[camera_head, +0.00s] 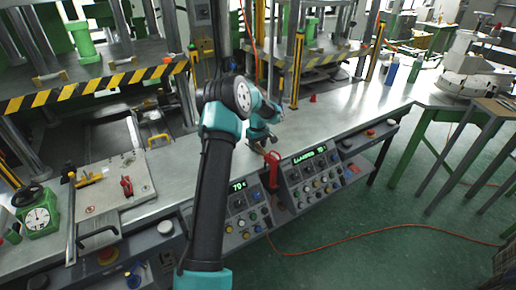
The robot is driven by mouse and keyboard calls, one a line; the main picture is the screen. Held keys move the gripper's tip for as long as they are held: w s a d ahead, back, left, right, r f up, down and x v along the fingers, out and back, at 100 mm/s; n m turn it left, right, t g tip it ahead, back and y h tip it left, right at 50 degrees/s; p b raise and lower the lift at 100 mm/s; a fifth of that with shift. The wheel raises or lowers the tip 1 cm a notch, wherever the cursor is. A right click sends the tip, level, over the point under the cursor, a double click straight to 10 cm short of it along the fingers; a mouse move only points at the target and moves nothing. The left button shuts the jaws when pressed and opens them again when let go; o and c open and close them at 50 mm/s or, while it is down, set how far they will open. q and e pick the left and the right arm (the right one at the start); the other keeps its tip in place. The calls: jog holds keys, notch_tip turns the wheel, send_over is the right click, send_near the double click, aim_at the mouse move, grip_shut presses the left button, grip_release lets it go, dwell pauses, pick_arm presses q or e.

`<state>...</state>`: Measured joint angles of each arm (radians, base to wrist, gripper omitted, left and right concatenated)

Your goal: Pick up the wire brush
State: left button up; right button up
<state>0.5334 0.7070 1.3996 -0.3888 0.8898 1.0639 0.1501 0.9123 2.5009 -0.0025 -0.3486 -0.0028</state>
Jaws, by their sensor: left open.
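My left gripper (265,148) hangs over the front edge of the metal bench, near the middle of the view. It is open, and its fingertips are small and partly blurred. A red upright object (272,170) stands just below the fingers, at the front edge beside the control panels. I cannot tell whether the fingers touch it. I cannot make out a wire brush for certain. My right gripper is not in view.
The metal bench (345,115) is mostly clear right of the gripper, with a small red cone (312,98) and a blue bottle (391,71). Striped press frames stand behind. A green dial gauge (38,215) sits at left. An orange hose (375,231) crosses the floor.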

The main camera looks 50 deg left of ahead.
pick_arm(q)
jog(key=shift+c, duration=0.4)
grip_shut()
dwell(0.4)
